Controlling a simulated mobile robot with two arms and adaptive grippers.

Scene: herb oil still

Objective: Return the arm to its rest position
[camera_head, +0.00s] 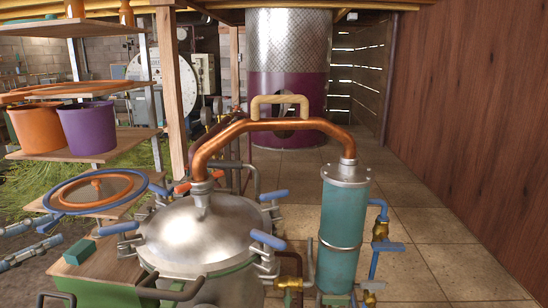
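My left gripper (57,228) reaches in from the left edge, with its two grey-blue fingers apart and nothing visible between them. My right gripper is not in view. The silver still pot (203,235) has a domed top with blue-handled clamps. A copper pipe (270,125) with a wooden handle (279,99) arches from the pot to the upright teal condenser (342,225).
A shelf rack at left holds an orange pot (38,128) and a purple pot (88,127). A small green block (79,252) lies near the pot's left side. A wooden post (171,90) stands behind. Tiled floor (430,220) is clear at right, up to a wooden wall (470,120).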

